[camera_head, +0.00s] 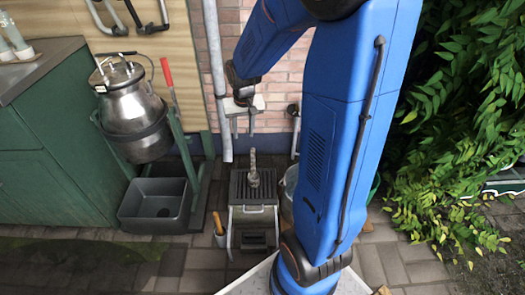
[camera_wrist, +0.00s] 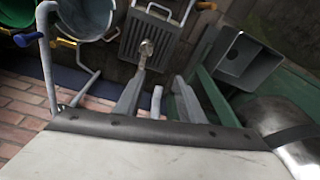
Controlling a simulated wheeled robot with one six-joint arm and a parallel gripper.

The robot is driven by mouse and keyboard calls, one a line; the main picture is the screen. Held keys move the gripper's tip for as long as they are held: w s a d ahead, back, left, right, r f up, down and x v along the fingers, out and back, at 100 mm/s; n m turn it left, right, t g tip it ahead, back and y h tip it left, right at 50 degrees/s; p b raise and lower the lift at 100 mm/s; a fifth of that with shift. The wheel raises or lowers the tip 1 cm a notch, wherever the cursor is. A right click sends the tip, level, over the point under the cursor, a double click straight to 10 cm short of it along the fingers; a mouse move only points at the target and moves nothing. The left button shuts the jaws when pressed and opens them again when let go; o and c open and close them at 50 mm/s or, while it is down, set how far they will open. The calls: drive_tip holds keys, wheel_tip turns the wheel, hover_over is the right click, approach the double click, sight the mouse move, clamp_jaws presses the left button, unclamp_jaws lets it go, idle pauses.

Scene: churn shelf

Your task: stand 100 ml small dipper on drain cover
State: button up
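A small grey metal dipper (camera_head: 253,172) stands roughly upright on a dark slotted grate, which looks like the drain cover (camera_head: 268,196). In the wrist view the dipper (camera_wrist: 146,48) shows near the middle of the grate (camera_wrist: 162,30), its long part pointing toward my fingers. My gripper (camera_head: 243,132) is above the dipper in the head view, with its fingers apart and nothing seen between them. In the wrist view my gripper (camera_wrist: 160,82) also shows two spread grey fingers. The dipper's exact contact with the grate is too small to judge.
A metal churn (camera_head: 135,115) hangs on a green stand at left, above a grey basin (camera_head: 155,205). A bucket (camera_head: 291,185) is right of the grate, partly behind my arm. A pipe (camera_head: 215,70) runs down the brick wall.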

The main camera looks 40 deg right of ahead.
drive_tip(key=s+a+r+n+t, duration=0.1)
drive_tip(key=s+a+r, duration=0.2)
drive_tip(key=s+r, duration=0.2)
drive_tip(key=s+a+r+n+t, duration=0.1)
drive_tip(key=s+a+r, duration=0.2)
drive_tip(key=s, duration=0.8)
drive_tip(key=s+a+r+n+t, duration=0.1)
drive_tip(key=s+a+r+n, duration=0.1)
drive_tip(key=s+r, duration=0.4)
drive_tip(key=s+a, duration=0.1)
drive_tip(key=s, duration=0.2)
drive_tip(key=shift+r, duration=0.35)
